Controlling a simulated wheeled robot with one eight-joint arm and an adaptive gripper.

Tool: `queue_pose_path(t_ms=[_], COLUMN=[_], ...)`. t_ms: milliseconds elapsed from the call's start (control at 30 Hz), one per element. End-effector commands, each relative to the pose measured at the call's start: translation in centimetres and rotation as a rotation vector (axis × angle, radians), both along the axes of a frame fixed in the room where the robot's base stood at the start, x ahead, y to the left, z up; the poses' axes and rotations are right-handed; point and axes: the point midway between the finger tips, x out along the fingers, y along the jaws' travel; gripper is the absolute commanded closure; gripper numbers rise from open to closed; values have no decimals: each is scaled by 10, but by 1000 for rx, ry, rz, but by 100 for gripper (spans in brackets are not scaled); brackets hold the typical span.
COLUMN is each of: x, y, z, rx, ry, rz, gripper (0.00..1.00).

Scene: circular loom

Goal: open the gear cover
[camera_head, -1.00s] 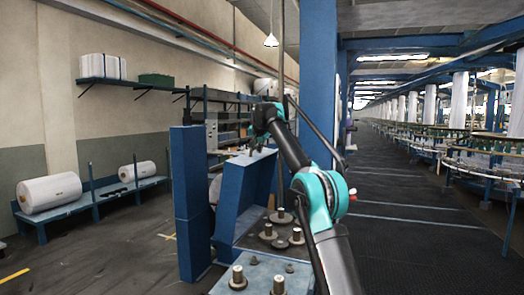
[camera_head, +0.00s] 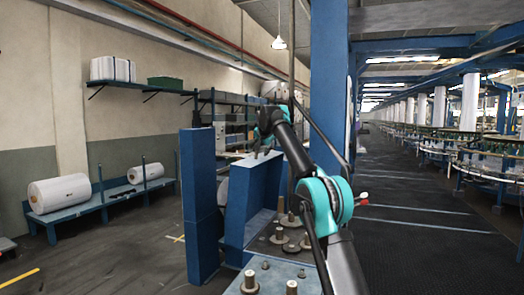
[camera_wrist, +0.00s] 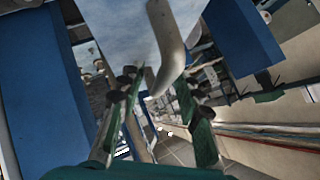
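The gear cover looks to be the blue panel (camera_head: 250,200), which stands raised and tilted beside the exposed gears and posts (camera_head: 287,238) in the head view. My gripper (camera_head: 262,153) is at the top edge of this panel, small and partly hidden by my arm. In the wrist view, a pale curved handle (camera_wrist: 167,45) sticks out from a light blue-grey surface (camera_wrist: 115,25). My gripper's two fingers (camera_wrist: 160,82) are apart, one on each side of the handle's lower end. I see no clear contact between fingers and handle.
A tall blue block (camera_head: 200,205) stands left of the panel, and a blue column (camera_head: 328,90) rises behind my arm. White rolls (camera_head: 60,193) lie on a low blue rack at the left wall. The dark aisle floor (camera_head: 430,235) at right is clear.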

Motion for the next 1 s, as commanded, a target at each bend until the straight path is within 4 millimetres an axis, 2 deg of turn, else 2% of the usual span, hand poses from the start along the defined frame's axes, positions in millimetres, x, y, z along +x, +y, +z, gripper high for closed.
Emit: queue_pose_path(t_ms=[233, 367, 800, 1000], x=[-2, -10, -70, -89], y=[0, -1, -12, -15], z=[2, 8, 53, 68], rx=[0, 0, -1, 0], ry=[1, 1, 1, 1], rz=[1, 1, 1, 1], gripper=[66, 66, 66, 66])
